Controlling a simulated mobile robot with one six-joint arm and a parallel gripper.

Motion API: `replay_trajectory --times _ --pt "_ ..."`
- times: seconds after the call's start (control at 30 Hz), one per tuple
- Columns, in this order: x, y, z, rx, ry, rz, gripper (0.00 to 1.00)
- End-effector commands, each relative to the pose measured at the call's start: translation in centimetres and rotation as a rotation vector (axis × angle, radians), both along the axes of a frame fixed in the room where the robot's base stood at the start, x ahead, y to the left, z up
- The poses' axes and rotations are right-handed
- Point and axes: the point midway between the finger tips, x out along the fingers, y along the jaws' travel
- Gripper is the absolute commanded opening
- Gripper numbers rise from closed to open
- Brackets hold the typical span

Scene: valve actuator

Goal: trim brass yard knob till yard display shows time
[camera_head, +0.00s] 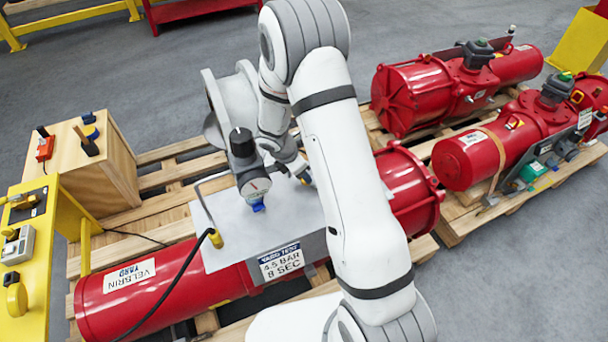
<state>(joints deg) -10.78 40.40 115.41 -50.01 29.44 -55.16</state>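My gripper (303,176) is just right of a grey regulator with a black knob (241,142) and a round gauge (257,187), above a pale metal plate (222,232). Its fingertips are small and partly hidden by my arm, so I cannot tell whether they are open. A small brass-coloured fitting (215,238) sits on the plate's left edge, where a black hose ends; I cannot tell if it is the brass yard knob. A grey box with a small display (18,244) is on the yellow panel at left; its reading is illegible. A sign (281,262) reads "YARD TEST 4.5 BAR 8 SEC".
A red cylinder (150,300) labelled "VELBRIN YARD" lies under the plate on a wooden pallet (165,185). A wooden box (95,170) with small devices stands at left. Red actuators (430,90) lie on a pallet at right. Grey floor is open behind.

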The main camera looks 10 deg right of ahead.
Motion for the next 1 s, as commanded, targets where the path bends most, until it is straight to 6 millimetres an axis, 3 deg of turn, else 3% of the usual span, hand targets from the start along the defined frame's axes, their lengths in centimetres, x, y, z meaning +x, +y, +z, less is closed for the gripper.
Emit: replay_trajectory --times 0.2,0.6,1.0 --pt "0.4 -1.1 -2.7 -0.001 0.002 -0.001 0.53" --pt "0.5 -1.4 -3.4 0.000 0.000 -0.001 0.53" --pt "0.5 -1.4 -3.3 0.000 -0.001 -0.002 0.21"
